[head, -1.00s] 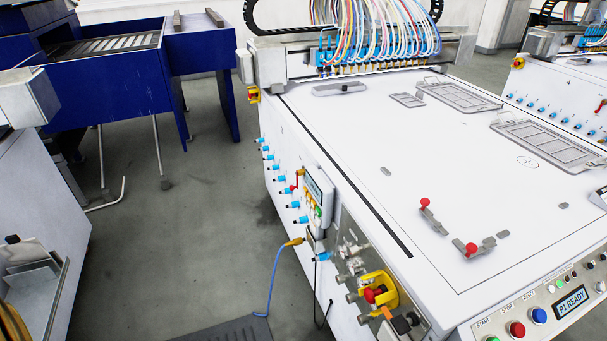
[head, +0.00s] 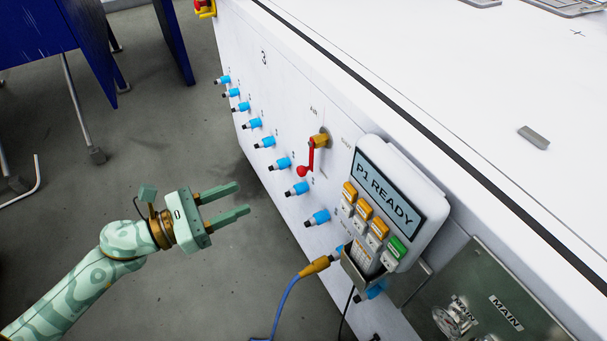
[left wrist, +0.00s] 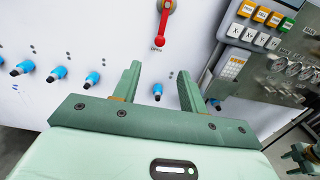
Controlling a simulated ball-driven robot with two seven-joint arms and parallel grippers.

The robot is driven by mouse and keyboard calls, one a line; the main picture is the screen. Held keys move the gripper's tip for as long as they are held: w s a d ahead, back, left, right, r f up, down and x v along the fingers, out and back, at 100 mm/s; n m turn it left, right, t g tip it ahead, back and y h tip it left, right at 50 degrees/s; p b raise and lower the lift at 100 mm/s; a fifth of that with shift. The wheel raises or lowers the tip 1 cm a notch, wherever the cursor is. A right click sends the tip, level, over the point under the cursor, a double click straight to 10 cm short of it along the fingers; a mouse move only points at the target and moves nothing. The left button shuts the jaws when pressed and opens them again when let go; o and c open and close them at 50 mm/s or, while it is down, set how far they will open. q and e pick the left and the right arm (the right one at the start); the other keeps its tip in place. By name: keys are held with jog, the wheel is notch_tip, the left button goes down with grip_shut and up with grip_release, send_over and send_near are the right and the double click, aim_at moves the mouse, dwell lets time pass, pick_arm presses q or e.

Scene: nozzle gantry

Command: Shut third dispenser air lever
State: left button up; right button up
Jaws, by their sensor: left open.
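The air lever (head: 310,158) is a red handle with a ball end on a brass valve, on the white side panel marked 3. Its handle hangs down from the valve. In the left wrist view the lever (left wrist: 163,28) points down at the word OPEN. My left gripper (head: 243,198) is open and empty, left of the panel and a little below the lever in the head view. In the left wrist view its fingers (left wrist: 159,70) point toward the panel below the lever, apart from it. A green part of what looks like my right gripper (left wrist: 305,160) shows at the lower right edge.
Several blue fittings (head: 264,142) line the panel around the lever. A control box (head: 388,195) reading P1 READY juts out to its right. A yellow plug with a blue cable (head: 288,292) sits below. The floor (head: 190,110) left of the panel is clear.

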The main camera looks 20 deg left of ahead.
aim_at(298, 172)
pick_arm(q)
jog(key=x, duration=0.4)
jog(key=p+x, duration=0.1)
jog(key=x, duration=0.4)
jog(key=p+x, duration=0.1)
jog(key=x, duration=0.4)
jog(key=shift+w+r, duration=0.1)
jog(key=shift+r, duration=0.15)
jog(key=shift+w+d+f, duration=0.1)
jog(key=shift+w+d, duration=0.3)
pick_arm(e)
jog(key=s+f+m+y, duration=0.1)
jog(key=s+f, duration=0.3)
jog(key=s, duration=0.3)
jog(key=shift+s+a+f+g, duration=0.2)
jog(key=shift+s+g, duration=0.1)
jog(key=shift+g, duration=0.1)
pick_arm(q)
grip_shut()
